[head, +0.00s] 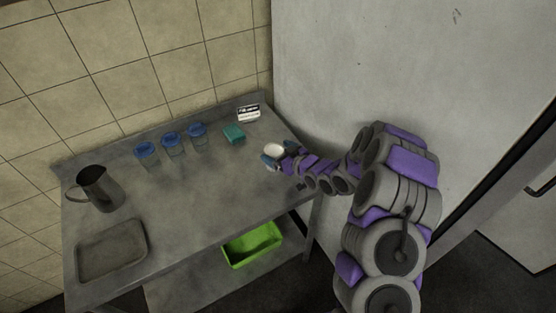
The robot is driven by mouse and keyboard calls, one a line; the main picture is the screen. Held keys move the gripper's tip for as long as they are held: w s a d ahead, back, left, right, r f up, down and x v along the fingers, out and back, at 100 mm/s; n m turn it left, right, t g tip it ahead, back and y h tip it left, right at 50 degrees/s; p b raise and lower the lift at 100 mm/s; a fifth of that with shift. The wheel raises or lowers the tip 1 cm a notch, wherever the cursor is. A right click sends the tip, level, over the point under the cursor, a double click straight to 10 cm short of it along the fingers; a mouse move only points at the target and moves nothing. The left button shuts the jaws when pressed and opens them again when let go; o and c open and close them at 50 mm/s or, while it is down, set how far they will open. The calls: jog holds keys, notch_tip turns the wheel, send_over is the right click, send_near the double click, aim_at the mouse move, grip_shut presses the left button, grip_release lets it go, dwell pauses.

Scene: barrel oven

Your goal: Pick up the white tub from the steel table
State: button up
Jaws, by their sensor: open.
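The white tub (274,149) is on the steel table (200,215), near its right end. It shows as a small, round, pale shape. My gripper (277,156) reaches in from the right and is open at the tub. One blue-grey fingertip is at the tub's lower left and the other at its upper right. I cannot tell whether the fingers touch the tub. The near side of the tub is partly hidden by my gripper.
A teal block (234,134) and a white labelled box (249,113) stand behind the tub. Several blue-lidded jars (172,144), a metal jug (97,188) and a grey tray (111,250) are further left. A green bin (252,246) is on the lower shelf. A pale wall (400,60) rises at right.

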aim_at(273, 148)
jog(key=a, duration=0.1)
jog(key=w+a+f, duration=0.1)
jog(key=a, duration=0.2)
jog(key=shift+w+a+f, duration=0.1)
jog(key=shift+w+f, duration=0.2)
jog(key=shift+w, duration=0.1)
jog(key=shift+w+d+r, duration=0.1)
jog(key=shift+d+r, duration=0.05)
jog(key=shift+d, duration=0.55)
jog(key=shift+d+r, duration=0.1)
jog(key=shift+d, duration=0.6)
jog(key=shift+c, duration=1)
jog(key=shift+a+f, duration=0.15)
jog(key=shift+a, duration=0.9)
jog(key=c, duration=0.4)
jog(key=shift+a, duration=0.15)
jog(key=shift+c, duration=1.8)
jog(key=shift+d, duration=0.9)
jog(key=c, duration=0.4)
